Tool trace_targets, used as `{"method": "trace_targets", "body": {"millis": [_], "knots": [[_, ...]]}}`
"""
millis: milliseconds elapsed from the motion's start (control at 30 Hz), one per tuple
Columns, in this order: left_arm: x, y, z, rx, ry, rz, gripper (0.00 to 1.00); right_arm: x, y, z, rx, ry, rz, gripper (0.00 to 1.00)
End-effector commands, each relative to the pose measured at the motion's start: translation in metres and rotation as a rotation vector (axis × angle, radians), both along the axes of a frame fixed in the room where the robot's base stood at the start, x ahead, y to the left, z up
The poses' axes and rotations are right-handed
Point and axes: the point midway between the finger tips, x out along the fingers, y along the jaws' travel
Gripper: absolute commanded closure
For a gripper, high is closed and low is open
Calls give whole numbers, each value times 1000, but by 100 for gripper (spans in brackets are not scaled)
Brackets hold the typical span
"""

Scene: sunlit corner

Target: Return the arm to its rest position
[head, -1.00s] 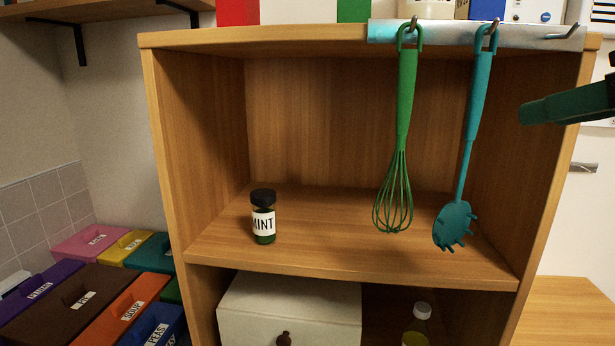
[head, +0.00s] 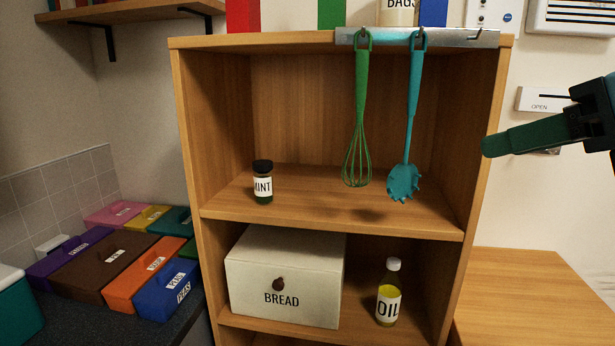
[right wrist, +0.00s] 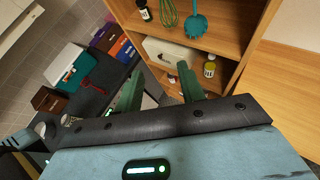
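My right gripper (head: 488,146) is at the right edge of the head view, in front of and right of the wooden shelf unit (head: 340,230). In the right wrist view its two green fingers (right wrist: 160,84) stand apart with nothing between them. My left gripper is not in view.
A mint jar (head: 263,184) stands on the upper shelf. A bread box (head: 285,275) and an oil bottle (head: 388,295) stand below. Several colored boxes (head: 105,262) sit on the left counter. A bare wooden surface (head: 530,300) is at lower right.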

Motion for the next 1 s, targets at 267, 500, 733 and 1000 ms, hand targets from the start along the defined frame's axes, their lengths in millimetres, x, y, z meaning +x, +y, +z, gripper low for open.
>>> {"method": "trace_targets", "body": {"millis": [267, 500, 733, 1000], "knots": [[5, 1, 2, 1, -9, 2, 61, 7, 64, -64, 156, 237, 375, 61], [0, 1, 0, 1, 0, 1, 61, -3, 111, -105, 517, 470, 702, 61], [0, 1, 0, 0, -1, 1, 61, 4, 123, -125, 1004, 647, 839, 61], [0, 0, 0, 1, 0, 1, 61, 49, 100, -173, 1656, 789, 699, 61]]}}
